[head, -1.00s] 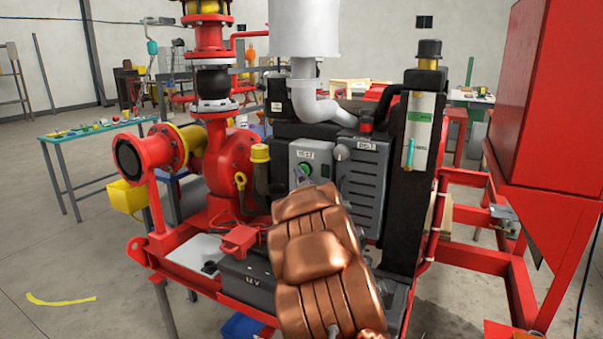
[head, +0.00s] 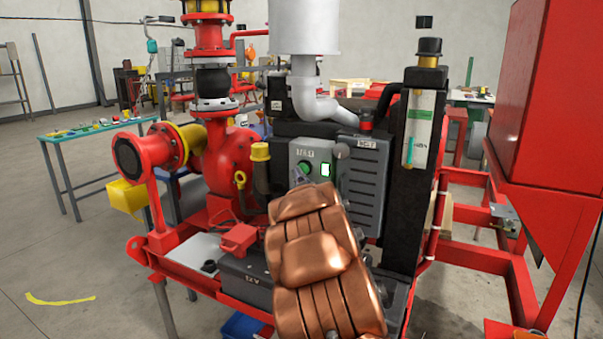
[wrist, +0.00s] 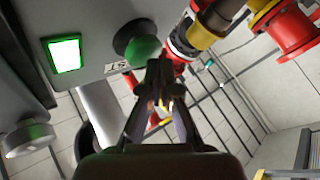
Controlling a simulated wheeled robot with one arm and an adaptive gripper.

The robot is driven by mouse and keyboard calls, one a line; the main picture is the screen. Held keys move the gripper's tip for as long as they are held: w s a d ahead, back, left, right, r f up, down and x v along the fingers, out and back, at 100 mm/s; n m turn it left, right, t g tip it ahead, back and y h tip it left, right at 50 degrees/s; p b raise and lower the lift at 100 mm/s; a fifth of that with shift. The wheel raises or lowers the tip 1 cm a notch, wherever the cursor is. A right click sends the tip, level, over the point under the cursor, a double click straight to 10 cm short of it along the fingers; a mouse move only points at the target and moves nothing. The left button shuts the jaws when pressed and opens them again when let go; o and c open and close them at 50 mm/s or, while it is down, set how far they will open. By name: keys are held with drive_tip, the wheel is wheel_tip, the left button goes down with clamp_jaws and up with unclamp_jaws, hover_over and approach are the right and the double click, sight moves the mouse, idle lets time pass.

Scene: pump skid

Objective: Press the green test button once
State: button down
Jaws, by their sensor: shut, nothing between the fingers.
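The green test button (head: 305,168) sits on a grey panel (head: 299,153) marked TEST, in the middle of the pump skid. In the wrist view the round green button (wrist: 140,48) stands in a dark collar. My gripper (wrist: 156,66) is shut and empty, its tips at the lower edge of the button in that view. I cannot tell whether they touch it. A rectangular lamp (wrist: 65,55) beside the button glows white-green; it also shows lit in the head view (head: 326,170). In the head view my copper-coloured arm hides most of the gripper.
A grey box (head: 362,185) with a knob (head: 342,151) stands right of the panel. Red pump piping (head: 229,160) is to the left, and a black battery (head: 247,283) lies below. A red cabinet (head: 558,100) stands at the far right.

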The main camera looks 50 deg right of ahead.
drive_tip(key=shift+s+a+r, duration=0.1)
drive_tip(key=shift+a, duration=0.3)
drive_tip(key=shift+a, duration=0.1)
drive_tip(key=a+b, duration=0.1)
drive_tip(key=a, duration=0.1)
drive_tip(key=s+a+b, duration=0.1)
drive_tip(key=a, duration=0.1)
drive_tip(key=shift+s+a+b, duration=0.2)
drive_tip(key=shift+a+b, duration=0.1)
drive_tip(key=shift+b, duration=0.05)
idle(1.1)
